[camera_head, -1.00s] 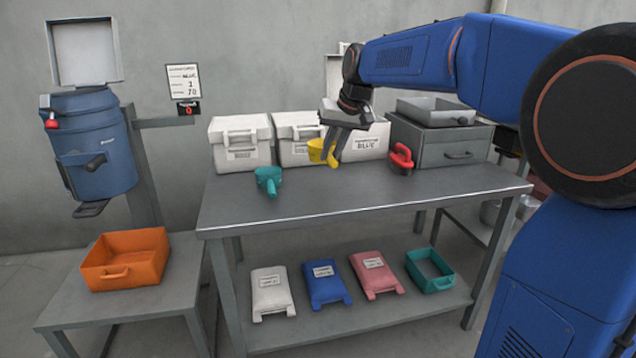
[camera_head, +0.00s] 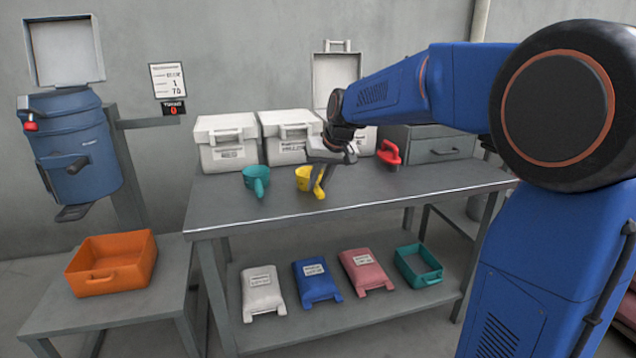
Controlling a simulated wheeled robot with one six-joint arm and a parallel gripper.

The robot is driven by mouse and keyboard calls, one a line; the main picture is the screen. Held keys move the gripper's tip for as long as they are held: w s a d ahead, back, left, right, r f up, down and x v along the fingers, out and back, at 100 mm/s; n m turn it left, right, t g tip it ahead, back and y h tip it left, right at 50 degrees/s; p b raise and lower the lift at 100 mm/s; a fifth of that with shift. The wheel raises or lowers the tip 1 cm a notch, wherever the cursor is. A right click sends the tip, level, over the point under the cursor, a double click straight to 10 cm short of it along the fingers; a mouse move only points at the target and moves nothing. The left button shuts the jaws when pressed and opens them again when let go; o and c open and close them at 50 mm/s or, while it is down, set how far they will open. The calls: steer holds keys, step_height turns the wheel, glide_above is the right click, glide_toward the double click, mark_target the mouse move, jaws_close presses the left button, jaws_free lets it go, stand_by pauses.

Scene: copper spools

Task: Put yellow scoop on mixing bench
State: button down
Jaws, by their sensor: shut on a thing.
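My gripper (camera_head: 320,178) is shut on the yellow scoop. The scoop is at or just above the bench top; I cannot tell whether it touches. The gripper partly covers the scoop.
A teal scoop (camera_head: 256,180) lies to the left. White lidded boxes (camera_head: 227,143) stand behind, one with its lid up. A red-handled tool (camera_head: 389,152) and a grey drawer unit (camera_head: 441,146) are to the right. The bench front is clear. An orange bin (camera_head: 113,262) stands at lower left.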

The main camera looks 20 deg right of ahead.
steer(key=c, duration=1.7)
jaws_free()
steer(key=shift+o, duration=0.2)
steer(key=v, duration=1.1)
steer(key=s+d+f, duration=0.1)
steer(key=s+f, duration=0.5)
steer(key=s, duration=0.5)
steer(key=s+d+f+h, duration=0.1)
steer(key=s+f, duration=0.4)
steer(key=s, duration=0.7)
steer(key=s+d+f+h, duration=0.1)
steer(key=s+f, duration=0.5)
steer(key=s, duration=0.6)
steer(key=shift+d+f, duration=0.3)
steer(key=shift+d, duration=0.3)
steer(key=shift+s, duration=0.1)
